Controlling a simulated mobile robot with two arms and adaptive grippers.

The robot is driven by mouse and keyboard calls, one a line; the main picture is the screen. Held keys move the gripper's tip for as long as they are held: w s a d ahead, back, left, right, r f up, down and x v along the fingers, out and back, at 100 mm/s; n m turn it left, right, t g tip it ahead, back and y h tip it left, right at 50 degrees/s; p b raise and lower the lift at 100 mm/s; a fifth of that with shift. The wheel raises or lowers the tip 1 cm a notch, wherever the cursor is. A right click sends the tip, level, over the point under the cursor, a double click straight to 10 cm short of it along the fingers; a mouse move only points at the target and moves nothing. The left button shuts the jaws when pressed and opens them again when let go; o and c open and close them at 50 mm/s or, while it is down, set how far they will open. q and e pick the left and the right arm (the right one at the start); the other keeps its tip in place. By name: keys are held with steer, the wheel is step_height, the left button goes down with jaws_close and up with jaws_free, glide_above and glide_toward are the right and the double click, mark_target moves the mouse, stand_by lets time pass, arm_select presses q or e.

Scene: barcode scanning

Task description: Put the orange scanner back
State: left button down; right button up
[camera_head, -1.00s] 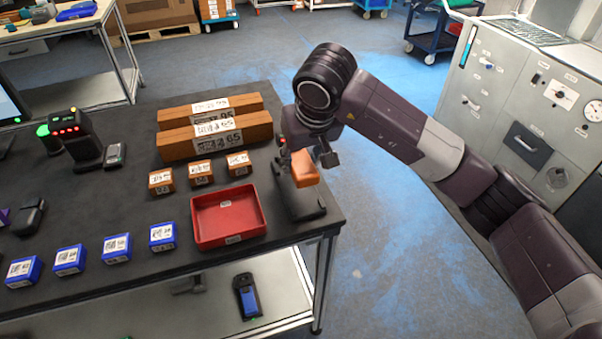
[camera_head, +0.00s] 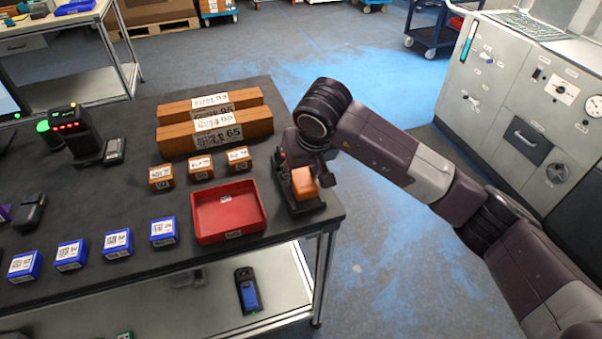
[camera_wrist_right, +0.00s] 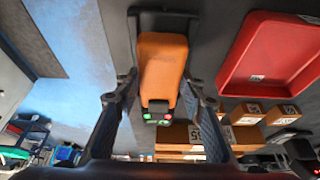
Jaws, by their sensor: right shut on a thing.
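The orange scanner (camera_head: 304,183) is at the right edge of the table, at the black stand (camera_head: 307,209). In the right wrist view the orange scanner (camera_wrist_right: 162,68) lies between the two fingers, with green and red lights at its near end. My right gripper (camera_head: 306,168) is shut on it from above; it also shows in the right wrist view (camera_wrist_right: 158,92). The black stand shows behind the scanner in the wrist view (camera_wrist_right: 140,27). Whether the scanner is fully seated in the stand I cannot tell. My left gripper is not in view.
A red tray (camera_head: 229,236) stands just left of the stand. Small orange boxes (camera_head: 200,169), long orange boxes (camera_head: 215,135) and several blue boxes (camera_head: 117,244) are on the table. A black device with red lights (camera_head: 84,137) stands at the left. Floor is free right of the table.

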steer(key=shift+f+b, duration=0.35)
steer(key=o, duration=1.4)
steer(key=shift+r, duration=0.15)
steer(key=shift+r+p, duration=0.2)
steer(key=shift+p, duration=0.2)
steer(key=shift+r+p, duration=0.4)
steer(key=shift+p, duration=0.1)
steer(key=b+v, duration=0.2)
steer(key=v, duration=0.9)
steer(key=shift+s+r, duration=0.15)
steer(key=shift+r, duration=0.25)
